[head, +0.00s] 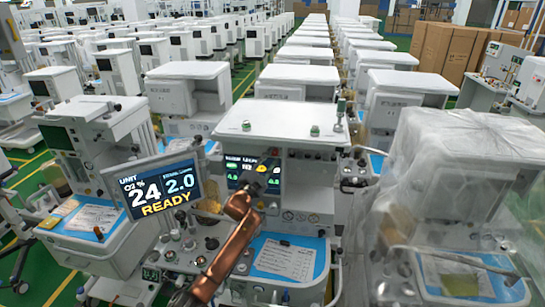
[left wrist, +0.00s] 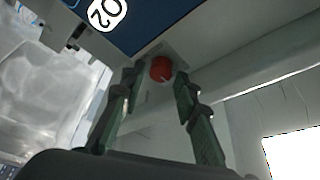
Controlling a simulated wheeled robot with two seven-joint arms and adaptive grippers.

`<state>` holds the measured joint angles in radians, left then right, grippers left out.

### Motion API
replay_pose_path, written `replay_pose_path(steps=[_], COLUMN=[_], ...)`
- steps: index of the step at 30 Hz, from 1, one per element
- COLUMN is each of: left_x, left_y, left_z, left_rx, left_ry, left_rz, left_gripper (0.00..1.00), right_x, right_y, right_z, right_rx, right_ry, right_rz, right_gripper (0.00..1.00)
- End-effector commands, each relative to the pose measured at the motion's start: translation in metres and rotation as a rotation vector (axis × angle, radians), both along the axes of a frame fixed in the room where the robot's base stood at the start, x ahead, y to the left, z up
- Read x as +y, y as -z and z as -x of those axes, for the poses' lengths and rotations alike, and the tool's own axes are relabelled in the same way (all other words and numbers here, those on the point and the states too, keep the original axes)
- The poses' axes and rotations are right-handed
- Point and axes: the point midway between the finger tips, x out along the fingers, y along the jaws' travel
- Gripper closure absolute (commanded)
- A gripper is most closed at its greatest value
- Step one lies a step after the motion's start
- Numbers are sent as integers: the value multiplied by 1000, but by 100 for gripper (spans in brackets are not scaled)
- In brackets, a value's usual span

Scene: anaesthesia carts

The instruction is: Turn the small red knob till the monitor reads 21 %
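The monitor (head: 155,190) stands at the left of the middle cart in the head view. My left gripper (head: 264,172) is in front of the middle cart's upper panel, small and dark in this view. In the left wrist view the small red knob (left wrist: 161,69) sits on a pale panel near a blue O2 label. My left gripper (left wrist: 156,80) is open, with a green finger on each side of the knob and visible gaps to it. My right gripper is not in view.
The middle cart (head: 285,122) has a white top with small green-capped fittings. A blue work surface (head: 315,247) holding a paper lies below the panel. A plastic-covered cart (head: 455,170) stands close on the right, another cart (head: 85,140) on the left.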

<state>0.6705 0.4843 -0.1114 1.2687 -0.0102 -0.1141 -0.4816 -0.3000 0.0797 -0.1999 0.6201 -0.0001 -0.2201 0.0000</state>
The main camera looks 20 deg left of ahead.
Motion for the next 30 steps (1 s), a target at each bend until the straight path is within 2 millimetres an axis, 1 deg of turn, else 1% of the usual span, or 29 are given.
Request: replay_pose_path(steps=[1, 5, 14, 26, 30], left_x=[0, -1, -1, -1, -2], left_y=[-2, -3, -2, -2, -1], left_z=[-5, -12, -13, -13, -13], left_rx=[0, 1, 1, 1, 0], left_ry=[0, -1, 0, 0, 0], left_rz=[1, 0, 0, 0, 7], left_gripper=[71, 71, 71, 99, 100], right_x=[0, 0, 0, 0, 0], right_y=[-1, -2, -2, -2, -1], right_z=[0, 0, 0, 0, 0], right_rx=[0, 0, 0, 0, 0], right_ry=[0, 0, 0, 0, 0], right_rz=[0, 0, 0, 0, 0], right_gripper=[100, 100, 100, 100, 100])
